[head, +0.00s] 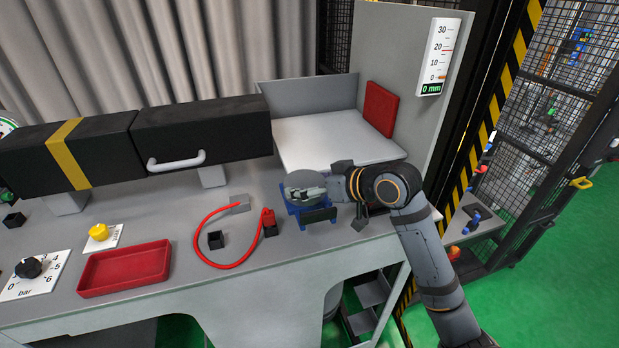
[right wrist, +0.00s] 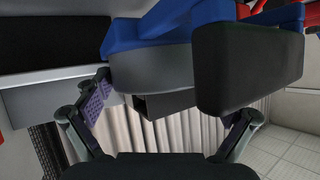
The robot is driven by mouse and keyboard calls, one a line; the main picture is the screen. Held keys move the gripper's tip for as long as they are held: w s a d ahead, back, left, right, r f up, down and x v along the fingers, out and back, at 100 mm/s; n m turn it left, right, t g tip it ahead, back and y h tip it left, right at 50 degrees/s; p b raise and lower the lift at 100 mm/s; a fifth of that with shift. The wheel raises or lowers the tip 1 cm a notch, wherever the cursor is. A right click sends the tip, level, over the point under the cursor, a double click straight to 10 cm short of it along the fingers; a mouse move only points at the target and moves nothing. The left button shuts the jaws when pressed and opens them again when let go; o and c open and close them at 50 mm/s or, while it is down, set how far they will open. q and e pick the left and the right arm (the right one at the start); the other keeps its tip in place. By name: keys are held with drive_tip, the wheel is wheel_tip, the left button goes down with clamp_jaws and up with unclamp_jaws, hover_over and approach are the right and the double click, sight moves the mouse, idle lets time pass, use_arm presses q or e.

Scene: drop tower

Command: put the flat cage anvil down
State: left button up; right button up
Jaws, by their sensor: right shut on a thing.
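The flat cage anvil, as far as I can tell the grey round piece (head: 296,180), is at a blue holder (head: 295,209) on the bench. My right gripper (head: 320,189) is shut on it, reaching in from the right. In the right wrist view the grey rounded body (right wrist: 152,68) sits against the blue part (right wrist: 150,32), and my gripper (right wrist: 168,95) has a finger with a purple pad beside it. A black block (right wrist: 248,65) hides the other fingertip. Whether the anvil touches the holder is unclear. My left gripper is out of view.
A red hose (head: 205,222) and a small black block (head: 215,240) lie left of the holder. A red tray (head: 125,268) stands further left. A white-floored bay with a red pad (head: 380,108) is behind. The bench's front edge is close.

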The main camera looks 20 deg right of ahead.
wheel_tip(320, 180, down, 3)
drive_tip(key=shift+a+r+p, duration=0.1)
drive_tip(key=shift+r+p, duration=0.05)
drive_tip(key=shift+p, duration=0.35)
drive_tip(key=shift+w+p, duration=0.3)
drive_tip(key=shift+p, duration=0.05)
drive_tip(key=shift+w+f, duration=0.15)
drive_tip(key=shift+f, duration=0.3)
drive_tip(key=o, duration=1.4)
drive_tip(key=shift+f, duration=0.2)
drive_tip(key=shift+c, duration=0.2)
drive_tip(key=shift+o, duration=0.4)
drive_tip(key=shift+r, duration=0.1)
drive_tip(key=shift+s, duration=0.2)
drive_tip(key=shift+w, duration=0.1)
